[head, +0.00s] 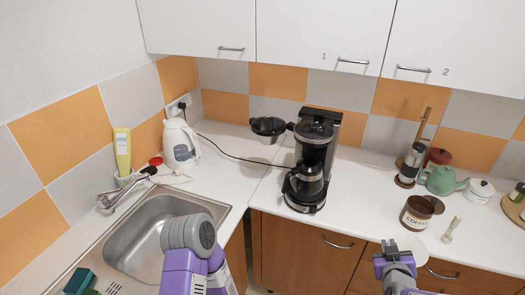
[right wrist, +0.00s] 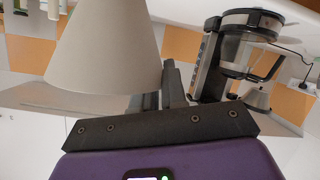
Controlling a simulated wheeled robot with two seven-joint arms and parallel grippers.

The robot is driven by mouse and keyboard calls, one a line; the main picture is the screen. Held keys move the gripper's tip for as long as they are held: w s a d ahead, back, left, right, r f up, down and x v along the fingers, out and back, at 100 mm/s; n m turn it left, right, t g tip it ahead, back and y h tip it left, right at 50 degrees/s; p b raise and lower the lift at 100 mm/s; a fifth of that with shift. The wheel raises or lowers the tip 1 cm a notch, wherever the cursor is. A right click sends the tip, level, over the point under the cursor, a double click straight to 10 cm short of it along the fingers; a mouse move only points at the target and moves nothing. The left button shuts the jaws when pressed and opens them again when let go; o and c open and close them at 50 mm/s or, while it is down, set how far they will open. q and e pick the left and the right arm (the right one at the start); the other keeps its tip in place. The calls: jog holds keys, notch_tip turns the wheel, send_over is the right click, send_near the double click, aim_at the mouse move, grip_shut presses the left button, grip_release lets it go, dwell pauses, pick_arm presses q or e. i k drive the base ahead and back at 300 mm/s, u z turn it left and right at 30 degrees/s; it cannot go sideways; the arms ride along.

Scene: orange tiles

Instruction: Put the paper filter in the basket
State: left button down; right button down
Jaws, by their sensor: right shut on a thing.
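The paper filter (right wrist: 105,45) is a plain off-white cone, large and close in the right wrist view. My right gripper (right wrist: 168,88) is shut on it. In the head view my right gripper (head: 390,248) is at the lower right, in front of the counter edge, with the pale filter (head: 417,249) partly hidden behind it. The dark basket (head: 268,126) sticks out to the left from the upper part of the black coffee maker (head: 316,150), apart from the filter. My left arm shows at the bottom, but its gripper is not seen.
A glass carafe (head: 305,183) sits in the coffee maker. A white kettle (head: 181,144) and the sink (head: 165,235) are to the left. A coffee tin (head: 416,213), a grinder (head: 410,163) and a green teapot (head: 442,180) stand to the right. White counter is clear between coffee maker and tin.

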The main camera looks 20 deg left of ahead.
aim_at(267, 141)
jog(key=z, duration=0.05)
jog(key=k, duration=0.1)
jog(key=z, duration=1.45)
jog(key=i, duration=0.75)
jog(key=u, duration=2.65)
